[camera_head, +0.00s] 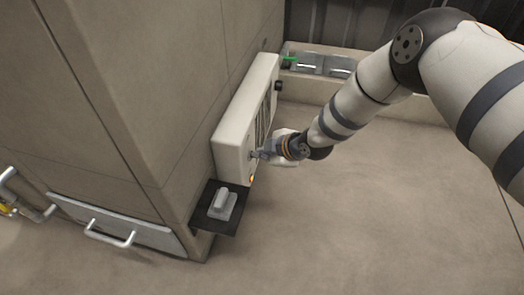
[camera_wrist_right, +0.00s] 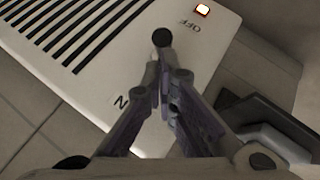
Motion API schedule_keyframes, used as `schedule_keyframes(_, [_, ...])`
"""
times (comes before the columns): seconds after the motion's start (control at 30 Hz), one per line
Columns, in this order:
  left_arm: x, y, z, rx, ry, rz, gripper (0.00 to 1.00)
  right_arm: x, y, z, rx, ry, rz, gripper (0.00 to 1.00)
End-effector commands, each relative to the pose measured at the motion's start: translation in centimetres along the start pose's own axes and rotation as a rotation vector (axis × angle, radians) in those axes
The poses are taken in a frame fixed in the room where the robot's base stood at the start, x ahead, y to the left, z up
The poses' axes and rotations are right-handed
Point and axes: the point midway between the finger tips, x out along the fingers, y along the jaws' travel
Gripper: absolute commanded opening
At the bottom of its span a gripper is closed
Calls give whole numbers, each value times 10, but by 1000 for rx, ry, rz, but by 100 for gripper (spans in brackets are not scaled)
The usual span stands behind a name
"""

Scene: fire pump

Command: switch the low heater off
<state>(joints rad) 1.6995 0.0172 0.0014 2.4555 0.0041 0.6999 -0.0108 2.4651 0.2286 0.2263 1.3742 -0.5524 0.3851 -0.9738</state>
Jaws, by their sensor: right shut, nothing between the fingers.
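The heater is a white, slatted box mounted low on the wall (camera_head: 232,130); its front also fills much of the right wrist view (camera_wrist_right: 100,60). A small dark round-tipped switch (camera_wrist_right: 162,37) sits between the OFF lettering and a partly hidden label ending in N. An orange light beside OFF is lit (camera_wrist_right: 203,10); it also glows at the heater's lower end in the head view (camera_head: 252,180). My right gripper (camera_head: 258,154) is shut and empty at the heater's front, its tips (camera_wrist_right: 160,72) close to the switch. Contact cannot be told. My left gripper is out of view.
A dark shelf (camera_head: 232,228) with a grey-white block (camera_head: 222,204) juts out below the heater. A drawer-like panel with a handle (camera_head: 110,238) is at lower left. A ledge with clear containers (camera_head: 318,62) stands behind. The floor at right is open.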

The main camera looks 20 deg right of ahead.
Motion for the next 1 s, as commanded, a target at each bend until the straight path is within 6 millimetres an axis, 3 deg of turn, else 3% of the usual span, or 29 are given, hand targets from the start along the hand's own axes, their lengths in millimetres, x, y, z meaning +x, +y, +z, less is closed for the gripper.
schedule_keyframes(0.6, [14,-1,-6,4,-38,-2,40,6,-13,22,134,280,131,0])
schedule_keyframes(1.0, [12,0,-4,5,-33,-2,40,2,-10,19,132,284,134,0])
